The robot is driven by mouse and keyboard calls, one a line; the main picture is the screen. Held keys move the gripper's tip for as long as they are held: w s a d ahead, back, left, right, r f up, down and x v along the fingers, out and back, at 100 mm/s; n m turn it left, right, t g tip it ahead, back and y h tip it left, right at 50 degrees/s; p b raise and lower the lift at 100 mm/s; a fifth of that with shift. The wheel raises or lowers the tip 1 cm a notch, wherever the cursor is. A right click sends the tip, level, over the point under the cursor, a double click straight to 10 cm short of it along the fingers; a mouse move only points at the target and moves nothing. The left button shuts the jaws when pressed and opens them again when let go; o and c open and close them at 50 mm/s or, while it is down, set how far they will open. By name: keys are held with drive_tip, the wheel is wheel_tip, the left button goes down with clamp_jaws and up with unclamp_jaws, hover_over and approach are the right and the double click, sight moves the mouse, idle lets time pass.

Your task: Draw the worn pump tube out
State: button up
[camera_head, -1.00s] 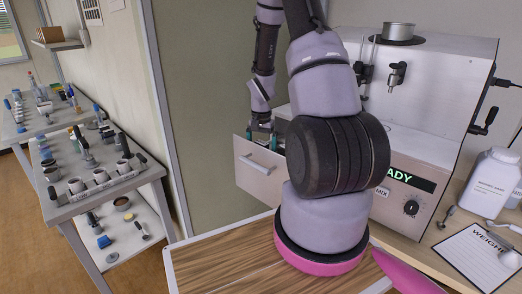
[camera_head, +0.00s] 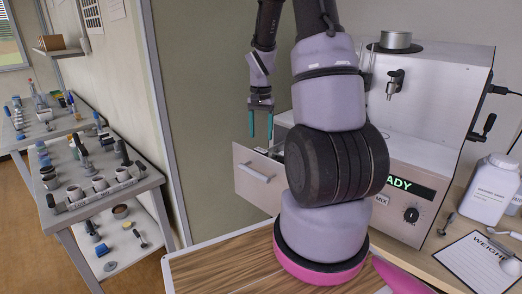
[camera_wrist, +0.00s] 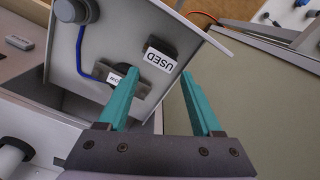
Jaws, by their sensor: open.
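My gripper (camera_head: 260,138) hangs above the pulled-out drawer (camera_head: 258,175) of the analyser, fingers down and apart, with nothing seen between them. In the wrist view its teal fingers (camera_wrist: 160,85) spread over the drawer's inside. A thin blue tube (camera_wrist: 79,50) runs there from a grey round fitting (camera_wrist: 90,14) towards a dark part beside a label ending in "OW". The left finger partly covers that part. A dark opening or block (camera_wrist: 160,43) sits by a "USED" label (camera_wrist: 159,60). I cannot tell whether the blue tube is the worn one.
The white analyser (camera_head: 440,90) stands right of my arm, its display partly hidden. A white bottle (camera_head: 490,190) and a weighing sheet (camera_head: 480,262) lie to the right. A grey bench (camera_head: 110,190) with cups stands at the left. The space above the drawer is open.

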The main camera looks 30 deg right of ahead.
sight(263, 150)
drive_tip(key=n, duration=0.2)
drive_tip(key=r+n, duration=0.1)
drive_tip(key=n, duration=0.2)
drive_tip(key=shift+s+d+r+n, duration=0.1)
drive_tip(key=shift+s+r+n, duration=0.2)
drive_tip(key=shift+n, duration=0.1)
drive_tip(key=n, duration=0.2)
drive_tip(key=r+n, duration=0.1)
drive_tip(key=n, duration=0.1)
drive_tip(key=shift+s, duration=0.15)
wheel_tip(263, 150, down, 10)
drive_tip(key=n, duration=0.3)
drive_tip(key=shift+s+f, duration=0.1)
clamp_jaws()
drive_tip(key=shift+d, duration=0.1)
idle(0.5)
